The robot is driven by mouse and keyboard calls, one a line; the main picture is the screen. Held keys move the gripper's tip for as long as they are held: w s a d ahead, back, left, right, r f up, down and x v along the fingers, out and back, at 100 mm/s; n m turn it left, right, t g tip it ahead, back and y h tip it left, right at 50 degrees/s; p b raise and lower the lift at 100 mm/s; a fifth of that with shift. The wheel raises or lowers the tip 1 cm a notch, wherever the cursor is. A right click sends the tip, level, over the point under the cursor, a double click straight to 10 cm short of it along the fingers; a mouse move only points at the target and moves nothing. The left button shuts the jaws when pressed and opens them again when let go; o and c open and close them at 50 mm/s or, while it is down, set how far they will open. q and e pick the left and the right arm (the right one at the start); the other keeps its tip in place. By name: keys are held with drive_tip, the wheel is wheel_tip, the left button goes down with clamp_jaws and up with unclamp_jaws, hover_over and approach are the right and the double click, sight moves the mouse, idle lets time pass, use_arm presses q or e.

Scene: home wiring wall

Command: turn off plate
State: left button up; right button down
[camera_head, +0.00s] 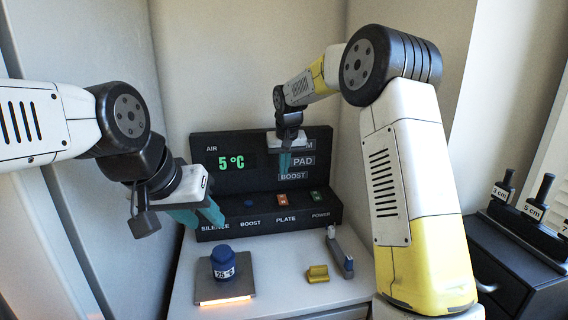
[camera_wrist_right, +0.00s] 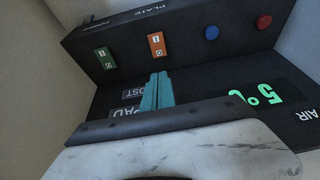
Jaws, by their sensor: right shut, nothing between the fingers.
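The orange PLATE switch (camera_head: 282,200) is a rocker on the front ledge of the black control panel (camera_head: 235,180). It shows in the right wrist view (camera_wrist_right: 157,45) with an I and an O mark. A grey plate (camera_head: 210,287) on the table has an orange glow along its front edge. A blue weight-like object (camera_head: 223,262) marked 25 °C stands on it. My right gripper (camera_head: 285,170) is shut and empty, in front of the upright panel, above the switches; its teal fingers (camera_wrist_right: 156,88) point toward the orange rocker, apart from it. My left gripper (camera_head: 178,222) is open and empty, left of the panel.
A green POWER rocker (camera_wrist_right: 104,57), a blue button (camera_wrist_right: 211,32) and a red button (camera_wrist_right: 264,21) flank the orange rocker. A yellow block (camera_head: 318,274) and a grey upright tool (camera_head: 340,250) are on the table. A dark cabinet (camera_head: 500,265) with labelled pegs stands right.

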sight(282, 196)
drive_tip(key=x, duration=0.9)
drive_tip(key=shift+s+f, duration=0.25)
drive_tip(key=shift+s, duration=0.1)
drive_tip(key=shift+w+f, duration=0.2)
drive_tip(key=shift+f, duration=0.1)
drive_tip(key=shift+s, duration=0.15)
drive_tip(key=shift+s+d+r, duration=0.2)
drive_tip(key=shift+s+r, duration=0.1)
drive_tip(key=shift+s, duration=0.35)
drive_tip(key=v, duration=0.7)
drive_tip(key=shift+r, duration=0.4)
